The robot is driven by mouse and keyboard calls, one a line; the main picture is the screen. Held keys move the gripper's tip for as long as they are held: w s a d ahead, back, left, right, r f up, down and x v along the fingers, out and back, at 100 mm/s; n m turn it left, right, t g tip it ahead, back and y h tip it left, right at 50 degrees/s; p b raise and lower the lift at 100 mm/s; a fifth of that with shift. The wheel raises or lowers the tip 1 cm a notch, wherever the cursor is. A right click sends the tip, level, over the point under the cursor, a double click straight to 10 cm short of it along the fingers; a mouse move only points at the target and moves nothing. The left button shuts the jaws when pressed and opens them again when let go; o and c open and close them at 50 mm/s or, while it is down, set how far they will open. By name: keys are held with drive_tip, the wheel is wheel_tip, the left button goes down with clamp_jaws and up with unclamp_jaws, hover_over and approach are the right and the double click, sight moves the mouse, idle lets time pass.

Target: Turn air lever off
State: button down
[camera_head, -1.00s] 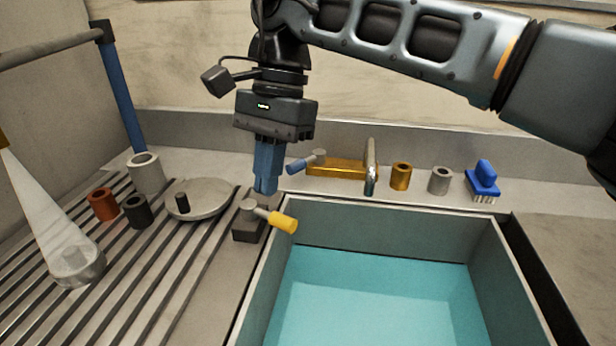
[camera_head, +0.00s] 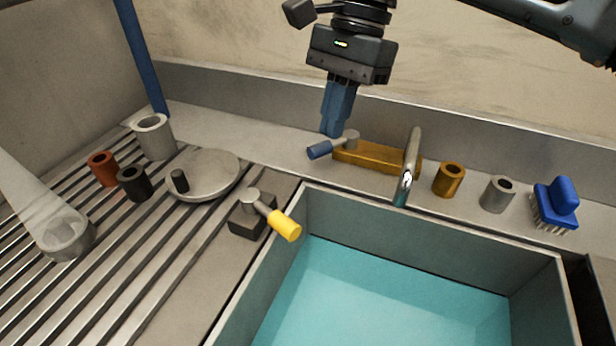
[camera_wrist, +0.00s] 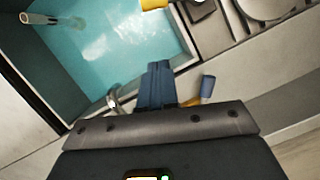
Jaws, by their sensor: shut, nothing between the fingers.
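A lever with a yellow handle (camera_head: 284,225) stands on a dark block (camera_head: 246,219) at the sink's left corner. Its handle points toward the sink basin, to the lower right. The handle's tip shows at the top of the wrist view (camera_wrist: 153,4). A second lever with a blue handle (camera_head: 320,150) sits on the brass faucet base (camera_head: 375,157). No label shows which lever is for air. My gripper (camera_head: 331,131) is shut and empty, with blue fingers pointing down. It is close above or behind the blue-handled lever; contact cannot be told.
The sink basin (camera_head: 390,300) holds teal water. The faucet spout (camera_head: 409,165), a brass cup (camera_head: 449,179), a grey cup (camera_head: 497,194) and a blue brush (camera_head: 556,204) line the back ledge. A lidded pan (camera_head: 207,172) and several cups stand on the ribbed drainboard at left.

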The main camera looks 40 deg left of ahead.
sight(271, 217)
drive_tip(key=s+f+p, duration=0.3)
drive_tip(key=s+f, duration=0.3)
drive_tip(key=f, duration=0.4)
drive_tip(key=shift+s+a+f+p, duration=0.15)
drive_tip(key=shift+s+a+p, duration=0.15)
drive_tip(key=shift+s+a, duration=0.1)
